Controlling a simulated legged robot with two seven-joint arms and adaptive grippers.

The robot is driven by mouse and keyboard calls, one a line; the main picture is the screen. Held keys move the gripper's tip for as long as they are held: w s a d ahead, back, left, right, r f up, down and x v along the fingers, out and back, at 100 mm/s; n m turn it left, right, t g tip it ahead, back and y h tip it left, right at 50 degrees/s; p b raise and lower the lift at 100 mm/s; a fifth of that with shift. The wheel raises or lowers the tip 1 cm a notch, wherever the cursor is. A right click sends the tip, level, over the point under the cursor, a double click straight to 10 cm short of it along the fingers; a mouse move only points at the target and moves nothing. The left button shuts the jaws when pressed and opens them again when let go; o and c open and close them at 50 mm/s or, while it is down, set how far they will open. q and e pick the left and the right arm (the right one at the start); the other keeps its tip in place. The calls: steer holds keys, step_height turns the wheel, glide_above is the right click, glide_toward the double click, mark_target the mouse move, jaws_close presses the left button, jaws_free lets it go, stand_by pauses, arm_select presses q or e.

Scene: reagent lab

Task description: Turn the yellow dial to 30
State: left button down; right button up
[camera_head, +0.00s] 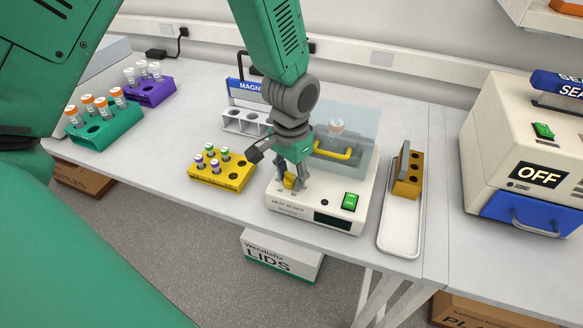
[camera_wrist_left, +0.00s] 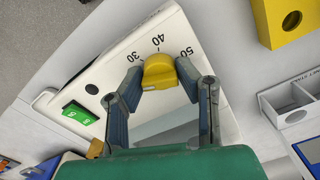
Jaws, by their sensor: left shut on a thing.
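The heat block (camera_head: 338,190) is a white unit with a clear lid and a yellow handle. Its yellow dial (camera_head: 289,181) is on the front left of its top. In the left wrist view the yellow dial (camera_wrist_left: 158,70) sits between my fingers, with the marks 30, 40 and 50 around its far side. I cannot tell for sure which mark it points to. My left gripper (camera_head: 291,184) comes down from above and is shut on the dial, one finger on each side. My right gripper is not in view.
A yellow tube rack (camera_head: 222,180) stands just left of the heat block. A sealer reading OFF (camera_head: 530,165) stands far right.

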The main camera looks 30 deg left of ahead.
arm_select(q)
steer(key=m+p, duration=0.2)
steer(key=m, duration=0.1)
steer(key=shift+s+m, duration=0.15)
steer(key=shift+m, duration=0.25)
steer(key=shift+m+p, duration=1.1)
steer(key=shift+m, duration=0.7)
steer(key=c, duration=1.2)
jaws_free()
steer(key=shift+w, duration=0.2)
